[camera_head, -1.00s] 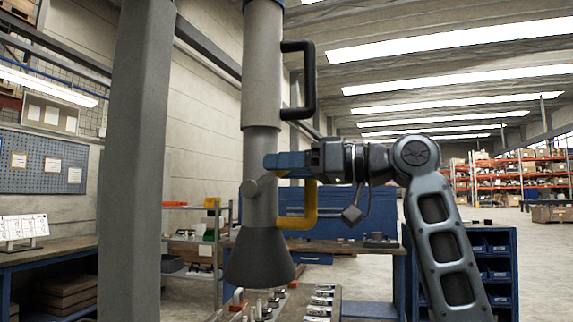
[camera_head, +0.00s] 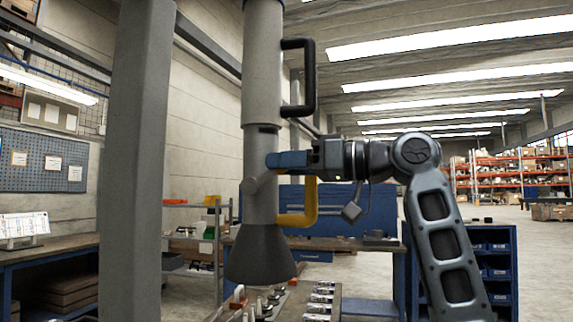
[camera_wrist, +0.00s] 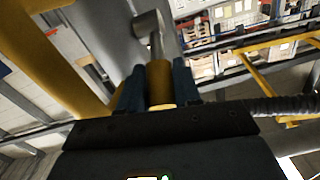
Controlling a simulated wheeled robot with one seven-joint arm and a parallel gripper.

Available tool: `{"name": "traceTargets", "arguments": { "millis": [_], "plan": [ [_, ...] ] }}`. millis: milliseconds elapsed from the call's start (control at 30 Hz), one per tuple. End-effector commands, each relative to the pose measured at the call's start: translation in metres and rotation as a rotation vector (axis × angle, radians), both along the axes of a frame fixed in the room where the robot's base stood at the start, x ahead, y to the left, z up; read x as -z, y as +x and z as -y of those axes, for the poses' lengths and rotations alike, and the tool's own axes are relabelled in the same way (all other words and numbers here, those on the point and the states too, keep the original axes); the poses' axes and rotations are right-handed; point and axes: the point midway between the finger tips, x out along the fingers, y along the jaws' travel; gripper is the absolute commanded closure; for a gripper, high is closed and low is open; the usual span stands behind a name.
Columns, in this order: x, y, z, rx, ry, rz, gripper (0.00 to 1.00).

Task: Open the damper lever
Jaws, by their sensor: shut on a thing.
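The damper lever has a yellow grip (camera_wrist: 160,84) and a short grey rod that runs to a grey pivot hub (camera_wrist: 148,24). The hub also shows on the side of the grey vertical duct (camera_head: 262,150) in the head view (camera_head: 254,185). My gripper (camera_head: 284,160) is at the duct's front, above the hub. In the wrist view its two blue fingers (camera_wrist: 160,88) are closed on either side of the yellow grip. In the head view the fingers hide most of the lever.
A yellow U-shaped handle (camera_head: 311,205) stands out from the duct just below my gripper. A black handle (camera_head: 308,78) is higher up. The duct ends in a dark cone hood (camera_head: 260,258) over a bench with small parts. A grey column (camera_head: 135,160) stands at left.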

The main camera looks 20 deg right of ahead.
Motion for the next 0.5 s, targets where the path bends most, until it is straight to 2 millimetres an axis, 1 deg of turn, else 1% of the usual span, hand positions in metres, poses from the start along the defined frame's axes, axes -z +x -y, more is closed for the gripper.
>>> {"name": "traceTargets", "arguments": {
  "millis": [267, 500],
  "plan": [
    [0.007, -0.001, 0.002, 0.001, 0.038, 0.026, 1.0],
    [0.021, -0.004, 0.005, 0.0, 0.152, 0.11, 1.0]
  ]
}}
